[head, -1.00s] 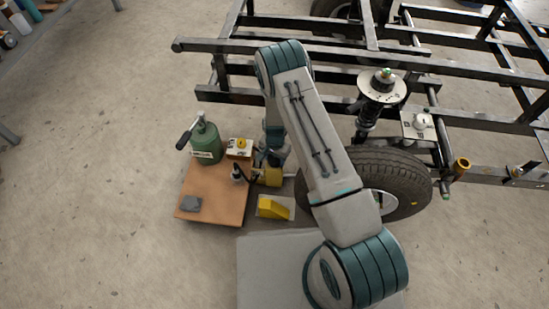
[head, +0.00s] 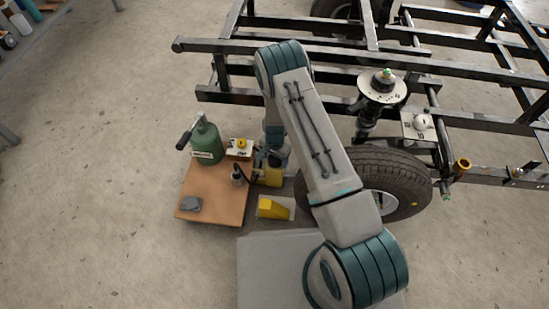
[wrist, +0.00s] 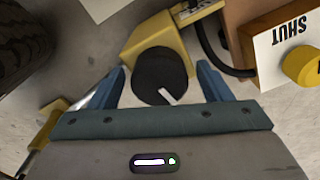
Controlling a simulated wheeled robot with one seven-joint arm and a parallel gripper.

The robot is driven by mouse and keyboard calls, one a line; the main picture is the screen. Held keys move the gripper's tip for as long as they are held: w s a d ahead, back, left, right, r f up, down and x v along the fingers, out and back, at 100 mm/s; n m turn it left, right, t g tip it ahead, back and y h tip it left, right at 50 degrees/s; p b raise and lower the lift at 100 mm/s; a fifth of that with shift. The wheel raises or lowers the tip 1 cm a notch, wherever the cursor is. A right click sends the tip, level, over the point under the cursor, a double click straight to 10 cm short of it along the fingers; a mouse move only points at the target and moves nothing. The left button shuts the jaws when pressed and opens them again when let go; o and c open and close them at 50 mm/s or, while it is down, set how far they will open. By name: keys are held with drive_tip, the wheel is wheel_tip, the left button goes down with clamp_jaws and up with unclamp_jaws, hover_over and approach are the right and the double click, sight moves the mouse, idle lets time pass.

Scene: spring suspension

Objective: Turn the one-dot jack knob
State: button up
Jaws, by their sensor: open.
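In the wrist view a round black knob (wrist: 160,75) with a white pointer line sits on a yellow jack body (wrist: 158,34). The line points toward the lower right. My gripper (wrist: 161,68) is open, with one blue finger on each side of the knob; small gaps seem to show between fingers and knob. I cannot make out any dot mark on the knob. In the head view the yellow jack (head: 270,178) stands on the floor beside the wooden board, and my arm partly hides it. My gripper (head: 266,158) is hard to see there.
A yellow knob (wrist: 303,66) with a SHUT plate (wrist: 280,40) is to the right in the wrist view. A green bottle (head: 206,142) stands on the wooden board (head: 222,205). A yellow wedge (head: 272,208) lies in front. The tyre (head: 405,180) and black frame are to the right.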

wheel_tip(320, 180, up, 14)
drive_tip(key=p, duration=0.5)
drive_tip(key=shift+f, duration=0.1)
